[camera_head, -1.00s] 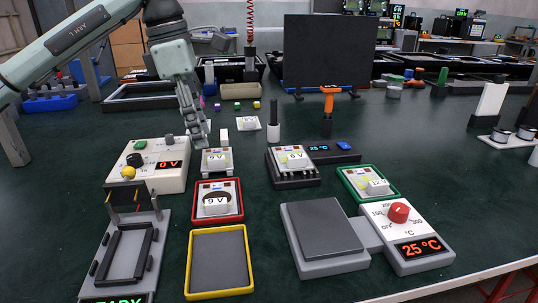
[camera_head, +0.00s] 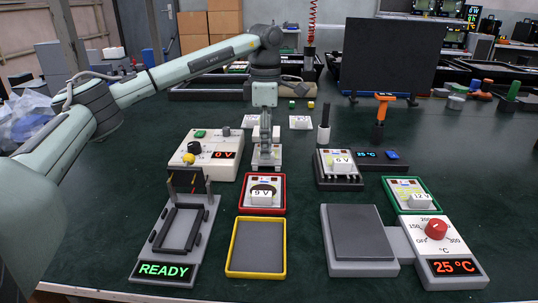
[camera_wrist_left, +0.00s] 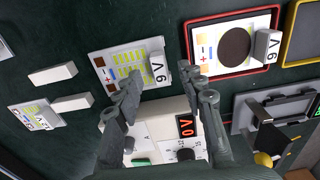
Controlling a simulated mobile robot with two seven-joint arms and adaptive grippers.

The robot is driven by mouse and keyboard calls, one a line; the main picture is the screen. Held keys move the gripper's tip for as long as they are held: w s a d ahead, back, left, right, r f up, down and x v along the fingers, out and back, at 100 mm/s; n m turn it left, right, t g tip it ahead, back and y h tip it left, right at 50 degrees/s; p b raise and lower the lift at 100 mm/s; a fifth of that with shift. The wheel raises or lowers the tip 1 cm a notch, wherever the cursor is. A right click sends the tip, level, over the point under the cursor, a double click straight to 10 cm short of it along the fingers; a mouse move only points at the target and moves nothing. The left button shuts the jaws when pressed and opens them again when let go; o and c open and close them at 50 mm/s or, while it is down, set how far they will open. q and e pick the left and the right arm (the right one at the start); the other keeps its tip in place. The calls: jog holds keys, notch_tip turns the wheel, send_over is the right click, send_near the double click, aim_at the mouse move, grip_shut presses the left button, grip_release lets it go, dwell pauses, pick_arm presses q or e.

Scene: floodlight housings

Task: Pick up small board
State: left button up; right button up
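My left gripper (camera_head: 265,145) points straight down over a small white board (camera_head: 267,165) behind the red tray, hiding most of it in the head view. In the left wrist view the fingers (camera_wrist_left: 163,82) are spread apart. That small board (camera_wrist_left: 115,72), with yellow and blue markings and a white 9 V block (camera_wrist_left: 158,67), lies unframed on the table, its block between the fingertips in the picture. Contact cannot be told. A similar board with a dark round patch sits in the red tray (camera_head: 241,206). My right gripper is out of view.
A white control box (camera_head: 205,165) reading 0 V stands beside the gripper. Around are the READY fixture (camera_head: 150,250), yellow tray (camera_head: 233,274), grey fixture with a 6 V board (camera_head: 322,184), green tray (camera_head: 393,202) and heater (camera_head: 440,265). A dark upright panel (camera_head: 388,55) stands behind.

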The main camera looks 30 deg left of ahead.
pick_arm(q)
notch_tip(320, 180, down, 2)
jog(key=shift+f, duration=0.2)
grip_shut()
jog(key=shift+r, duration=0.2)
